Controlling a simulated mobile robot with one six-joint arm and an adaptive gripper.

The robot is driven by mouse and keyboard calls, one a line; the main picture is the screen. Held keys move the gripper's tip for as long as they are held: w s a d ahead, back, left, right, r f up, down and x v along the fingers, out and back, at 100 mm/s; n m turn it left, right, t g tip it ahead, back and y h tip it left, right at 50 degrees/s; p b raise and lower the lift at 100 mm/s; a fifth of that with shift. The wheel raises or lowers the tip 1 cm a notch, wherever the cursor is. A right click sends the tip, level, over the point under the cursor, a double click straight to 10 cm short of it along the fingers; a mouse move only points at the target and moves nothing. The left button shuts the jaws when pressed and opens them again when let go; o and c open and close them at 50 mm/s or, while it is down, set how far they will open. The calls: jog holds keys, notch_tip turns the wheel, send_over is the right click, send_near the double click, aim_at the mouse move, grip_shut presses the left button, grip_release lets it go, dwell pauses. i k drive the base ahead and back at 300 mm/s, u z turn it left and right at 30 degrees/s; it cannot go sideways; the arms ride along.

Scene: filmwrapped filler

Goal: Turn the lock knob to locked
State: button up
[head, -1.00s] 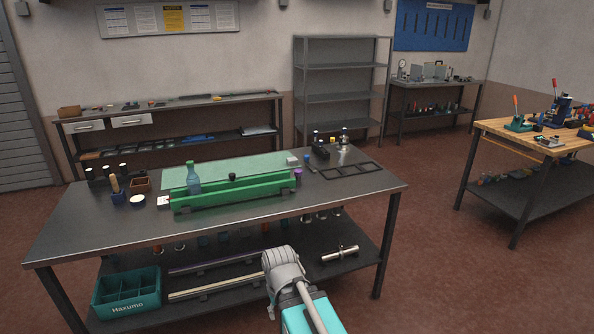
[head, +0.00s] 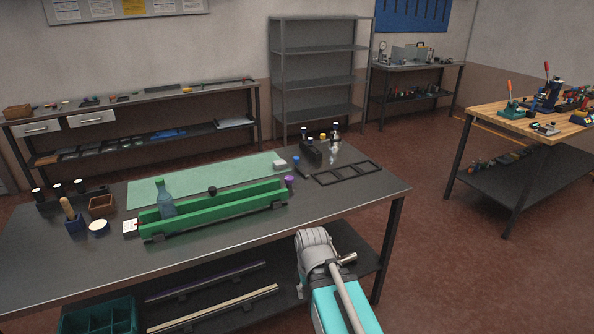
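A long green fixture (head: 235,205) lies on the dark metal workbench (head: 330,205). A small black knob (head: 212,190) stands up near the middle of the fixture. I cannot tell for sure that this is the lock knob, and its turned position is too small to read. My arm shows at the bottom, in front of the bench; my gripper is not visible.
A green mat (head: 150,192) lies behind the fixture. A black frame tray (head: 346,173), a purple-topped item (head: 290,181) and a wooden box (head: 102,205) are also on the bench. A wooden-topped table (head: 520,125) stands right, with open floor between.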

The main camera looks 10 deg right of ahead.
aim_at(288, 179)
jog(key=i, duration=1)
jog(key=u, duration=0.35)
